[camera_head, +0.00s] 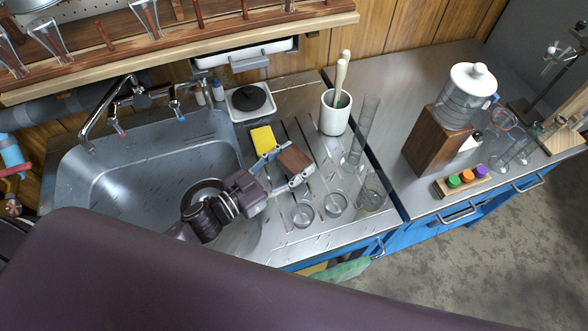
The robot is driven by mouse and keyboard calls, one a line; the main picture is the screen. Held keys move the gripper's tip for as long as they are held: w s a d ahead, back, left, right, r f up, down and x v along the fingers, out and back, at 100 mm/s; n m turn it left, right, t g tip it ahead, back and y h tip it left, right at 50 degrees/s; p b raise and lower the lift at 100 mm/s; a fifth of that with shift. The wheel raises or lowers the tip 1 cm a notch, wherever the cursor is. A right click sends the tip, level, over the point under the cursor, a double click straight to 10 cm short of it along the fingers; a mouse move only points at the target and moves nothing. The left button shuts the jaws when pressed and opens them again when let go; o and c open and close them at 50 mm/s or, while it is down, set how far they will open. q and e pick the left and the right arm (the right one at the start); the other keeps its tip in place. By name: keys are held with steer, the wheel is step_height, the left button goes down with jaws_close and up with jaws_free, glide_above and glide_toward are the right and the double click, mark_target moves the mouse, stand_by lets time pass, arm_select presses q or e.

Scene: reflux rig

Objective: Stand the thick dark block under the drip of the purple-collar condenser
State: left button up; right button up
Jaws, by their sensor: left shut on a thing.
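My left gripper (283,170) reaches in over the front edge of the sink. It is shut on a brown block (295,158), one finger on each side, above the ribbed drainboard. I cannot tell the block's height above the surface. At the far right edge, a stand with clamps (562,52) holds glassware, partly cut off by the frame. I cannot make out a purple collar on a condenser there. My right gripper is not in view.
Glass beakers (335,204) and a tall cylinder stand close right of the gripper. A white pot (334,113) holds pestles. A water jug (466,95) sits on a wooden stand. A small rack (462,181) has green, orange and purple caps.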

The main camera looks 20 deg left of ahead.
mark_target(294, 170)
arm_select(q)
steer(key=shift+f+b, duration=0.4)
steer(key=shift+f, duration=1.55)
steer(key=shift+f, duration=0.1)
steer(key=o, duration=1)
